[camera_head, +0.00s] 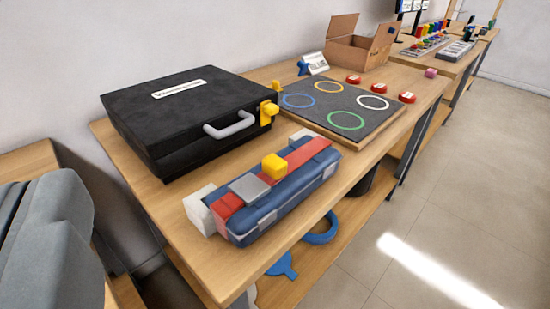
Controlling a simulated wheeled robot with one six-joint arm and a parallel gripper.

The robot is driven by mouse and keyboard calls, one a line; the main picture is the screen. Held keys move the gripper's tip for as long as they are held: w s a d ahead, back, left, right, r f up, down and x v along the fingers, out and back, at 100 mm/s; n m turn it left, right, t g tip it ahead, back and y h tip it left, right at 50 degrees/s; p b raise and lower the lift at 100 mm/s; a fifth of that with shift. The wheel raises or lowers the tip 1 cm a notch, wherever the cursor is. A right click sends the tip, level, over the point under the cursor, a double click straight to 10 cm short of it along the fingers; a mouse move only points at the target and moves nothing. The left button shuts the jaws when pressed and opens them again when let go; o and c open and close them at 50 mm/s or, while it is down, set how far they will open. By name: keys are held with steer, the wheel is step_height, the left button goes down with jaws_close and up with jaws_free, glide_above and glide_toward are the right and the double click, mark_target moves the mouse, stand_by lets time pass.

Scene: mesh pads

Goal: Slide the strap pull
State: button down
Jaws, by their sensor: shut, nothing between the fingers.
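A long blue pad or case (310,188) lies near the front edge of the wooden table. A red strap (309,152) runs along its top. A yellow block (274,166) sits on the strap near its middle; it looks like the strap pull. A grey plate (249,187) lies across the strap just left of the yellow block. A white block (199,208) is at the left end, beside a red part of the strap. My gripper is not in this view.
A black case (180,110) with a grey handle (229,125) and yellow latch stands close behind. A dark board (335,103) with coloured rings lies to the right, near red buttons (407,97). An open cardboard box (360,48) is farther back. Grey padded shapes (50,240) fill the lower left.

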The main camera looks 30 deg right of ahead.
steer(key=c, duration=2.1)
jaws_free()
steer(key=o, duration=0.7)
steer(key=shift+w+d+r, duration=0.1)
steer(key=shift+w+d, duration=0.05)
steer(key=shift+w, duration=0.2)
steer(key=shift+c, duration=0.2)
steer(key=shift+o, duration=0.2)
steer(key=w+d+g, duration=0.3)
steer(key=w+g, duration=0.1)
steer(key=w, duration=0.2)
steer(key=w+d+n+g+h, duration=0.1)
steer(key=w+d+g, duration=0.2)
steer(key=w, duration=0.3)
steer(key=shift+w+d+n+g+h, duration=0.3)
steer(key=shift+w+d+g, duration=0.1)
steer(key=shift+g, duration=0.1)
steer(key=n+g+y, duration=0.2)
steer(key=g, duration=0.7)
glide_above(275, 160)
step_height(275, 160, down, 3)
step_height(275, 160, down, 17)
steer(key=shift+r, duration=0.1)
jaws_close()
